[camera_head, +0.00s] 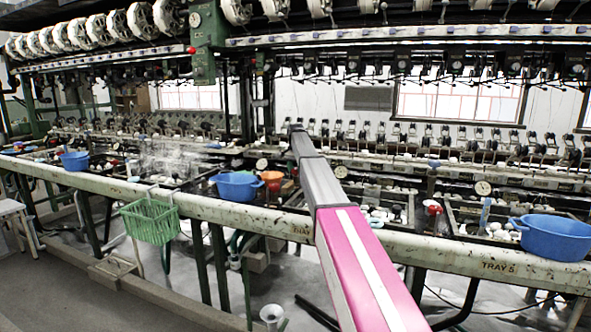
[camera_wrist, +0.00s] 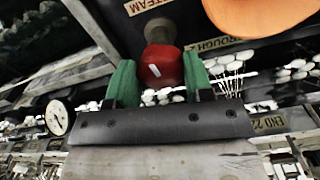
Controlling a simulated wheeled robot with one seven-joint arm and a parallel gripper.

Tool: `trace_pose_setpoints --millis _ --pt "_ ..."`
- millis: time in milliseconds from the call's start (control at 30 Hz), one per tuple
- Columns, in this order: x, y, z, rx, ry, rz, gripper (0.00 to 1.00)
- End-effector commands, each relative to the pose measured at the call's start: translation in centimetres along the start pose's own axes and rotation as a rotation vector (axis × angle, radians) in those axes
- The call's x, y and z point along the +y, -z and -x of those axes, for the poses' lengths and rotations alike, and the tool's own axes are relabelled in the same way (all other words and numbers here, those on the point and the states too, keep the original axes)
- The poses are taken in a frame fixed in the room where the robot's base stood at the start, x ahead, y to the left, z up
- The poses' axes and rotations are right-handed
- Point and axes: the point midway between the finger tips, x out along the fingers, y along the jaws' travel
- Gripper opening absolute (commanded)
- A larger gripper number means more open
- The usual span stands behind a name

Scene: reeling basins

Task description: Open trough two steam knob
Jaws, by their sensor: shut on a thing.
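The red steam knob (camera_wrist: 161,66) with a white mark on its face sits on a brownish stem in the wrist view. A STEAM label (camera_wrist: 148,5) and a partly covered TROUGH 2 label (camera_wrist: 209,43) are beside it. My gripper (camera_wrist: 154,84) has its green fingers on both sides of the knob and is shut on it. The white mark is slanted in the picture. In the head view my grey and pink arm reaches over the trough rail, and I cannot make out the gripper or this knob there.
An orange bowl (camera_head: 272,176) is close to the knob, also at the top right of the wrist view (camera_wrist: 262,12). Blue basins (camera_head: 237,186) (camera_head: 553,237) stand along the rail (camera_head: 235,212). A green basket (camera_head: 150,220) hangs in front. Another red knob (camera_head: 432,207) is right of my arm.

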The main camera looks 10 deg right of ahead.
Motion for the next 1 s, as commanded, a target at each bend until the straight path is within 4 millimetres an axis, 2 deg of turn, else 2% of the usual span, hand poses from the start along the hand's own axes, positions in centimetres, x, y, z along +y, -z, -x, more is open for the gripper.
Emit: trace_pose_setpoints --millis 1000 --pt "0.30 0.20 0.03 0.000 0.001 0.931 0.24"
